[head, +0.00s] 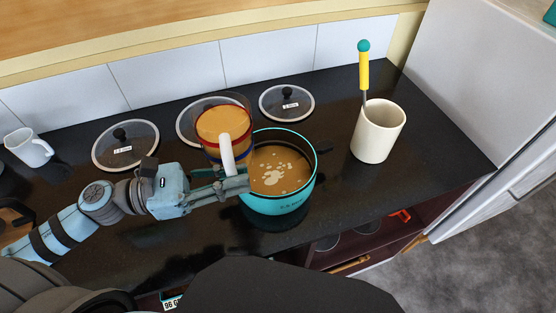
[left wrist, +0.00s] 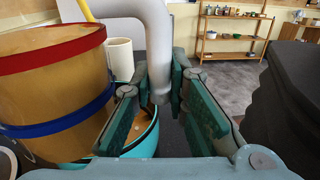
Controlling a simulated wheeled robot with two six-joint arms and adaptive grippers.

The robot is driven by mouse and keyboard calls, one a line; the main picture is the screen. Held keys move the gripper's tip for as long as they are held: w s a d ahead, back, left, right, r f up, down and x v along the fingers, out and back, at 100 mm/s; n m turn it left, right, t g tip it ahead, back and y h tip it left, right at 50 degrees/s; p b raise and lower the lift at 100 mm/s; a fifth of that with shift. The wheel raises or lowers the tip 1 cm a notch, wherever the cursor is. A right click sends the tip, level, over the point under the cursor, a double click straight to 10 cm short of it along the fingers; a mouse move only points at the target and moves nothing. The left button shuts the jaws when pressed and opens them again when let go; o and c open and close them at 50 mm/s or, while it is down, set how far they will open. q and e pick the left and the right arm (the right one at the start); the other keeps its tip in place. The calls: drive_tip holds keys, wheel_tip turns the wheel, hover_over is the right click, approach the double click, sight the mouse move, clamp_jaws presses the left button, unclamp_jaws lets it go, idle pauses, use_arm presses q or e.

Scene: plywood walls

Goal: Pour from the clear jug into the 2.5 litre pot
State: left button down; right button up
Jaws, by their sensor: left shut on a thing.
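The clear jug (head: 224,125) has a red band, a blue band and a pale handle, and holds orange-brown liquid. It is at the left edge of the teal pot (head: 278,205), partly overlapping it in the head view. No stream shows between them. The pot holds brown liquid with pale foam patches; its small label is hard to read. My left gripper (head: 240,180) is shut on the jug's handle. In the left wrist view the handle (left wrist: 156,45) comes down between the fingers, the jug (left wrist: 55,85) is at left and the pot (left wrist: 146,140) lies below. My right gripper is not in view.
Three glass lids (head: 125,145) (head: 188,125) (head: 287,102) lie along the tiled back wall. A cream crock (head: 379,133) with a yellow-handled tool (head: 364,72) stands right of the pot. A small white jug (head: 28,147) is at far left. Dark counter between pot and crock is clear.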

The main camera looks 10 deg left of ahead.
use_arm(q)
drive_tip(key=s+d+f+m+g+h+b, duration=0.1)
drive_tip(key=s+d+f+m+g+b, duration=0.1)
drive_tip(key=s, duration=0.8)
drive_tip(key=d+m+g+b, duration=0.1)
drive_tip(key=d+m+g, duration=0.1)
drive_tip(key=d+g, duration=0.1)
drive_tip(key=shift+s+d+m+g+h, duration=0.2)
drive_tip(key=shift+s+m+g+h, duration=0.15)
drive_tip(key=shift+g, duration=0.55)
drive_tip(key=w+r+n, duration=0.1)
drive_tip(key=n, duration=0.1)
drive_tip(key=r+n, duration=0.1)
drive_tip(key=n, duration=0.1)
drive_tip(key=shift+w+r, duration=0.3)
drive_tip(key=shift+w, duration=0.05)
drive_tip(key=shift+w+a+r+n+p, duration=0.1)
drive_tip(key=shift+w+r+n+p, duration=0.25)
drive_tip(key=shift+w+r+n, duration=0.1)
drive_tip(key=shift+w+r+n+p, duration=0.6)
drive_tip(key=shift+w+r+n, duration=0.15)
drive_tip(key=shift+n, duration=0.15)
